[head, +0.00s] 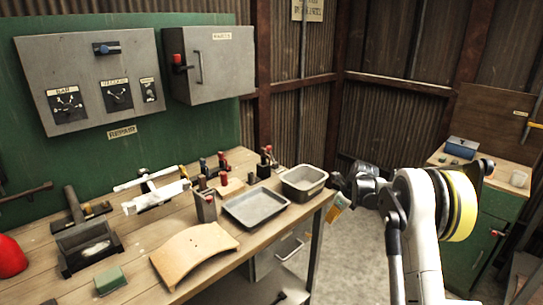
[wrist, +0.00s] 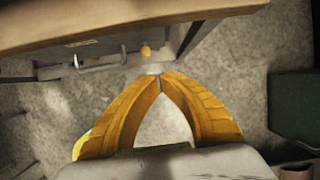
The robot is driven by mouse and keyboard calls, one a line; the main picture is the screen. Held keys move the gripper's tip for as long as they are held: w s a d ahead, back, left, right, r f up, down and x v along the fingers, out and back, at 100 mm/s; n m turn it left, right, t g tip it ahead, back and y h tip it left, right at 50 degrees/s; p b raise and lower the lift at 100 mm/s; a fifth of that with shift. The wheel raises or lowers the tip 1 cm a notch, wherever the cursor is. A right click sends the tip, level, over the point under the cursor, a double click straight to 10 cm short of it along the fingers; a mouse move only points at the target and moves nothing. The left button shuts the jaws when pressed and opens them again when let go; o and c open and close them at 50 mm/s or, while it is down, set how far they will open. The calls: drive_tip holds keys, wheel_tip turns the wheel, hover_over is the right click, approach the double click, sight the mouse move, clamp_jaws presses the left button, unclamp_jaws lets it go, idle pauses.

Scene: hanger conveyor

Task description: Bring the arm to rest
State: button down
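My arm reaches in from the right in the head view, in front of the gap between the workbench and the green cabinet. My gripper (head: 336,210) hangs just off the right end of the workbench (head: 150,225), over the floor. In the wrist view the two yellow fingers of my gripper (wrist: 162,74) curve together and their tips meet. I see nothing held between them. Bare grey floor shows through the arch of the fingers.
A grey metal bin (head: 304,183) and a shallow tray (head: 255,207) stand at the bench's right end, close to my gripper. A green cabinet (head: 468,225) with a blue box (head: 461,148) stands at the right. Open floor (head: 345,255) lies between.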

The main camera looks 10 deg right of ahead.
drive_tip(key=s+a+r+n+t+h, duration=0.1)
drive_tip(key=s+a+r+n, duration=0.3)
drive_tip(key=s+r+n, duration=0.45)
drive_tip(key=s+a+r+n+t+h, duration=0.1)
drive_tip(key=s+a+r+n, duration=0.4)
drive_tip(key=s+r, duration=0.65)
drive_tip(key=s+a+n, duration=0.2)
drive_tip(key=s+n, duration=0.5)
drive_tip(key=s, duration=0.4)
drive_tip(key=s+a+f+n+t, duration=0.1)
drive_tip(key=s+a+n, duration=0.1)
drive_tip(key=s+n, duration=0.5)
drive_tip(key=s, duration=0.4)
drive_tip(key=shift+s+n+t+h, duration=0.3)
drive_tip(key=shift+s+n, duration=0.05)
drive_tip(key=shift+s, duration=0.05)
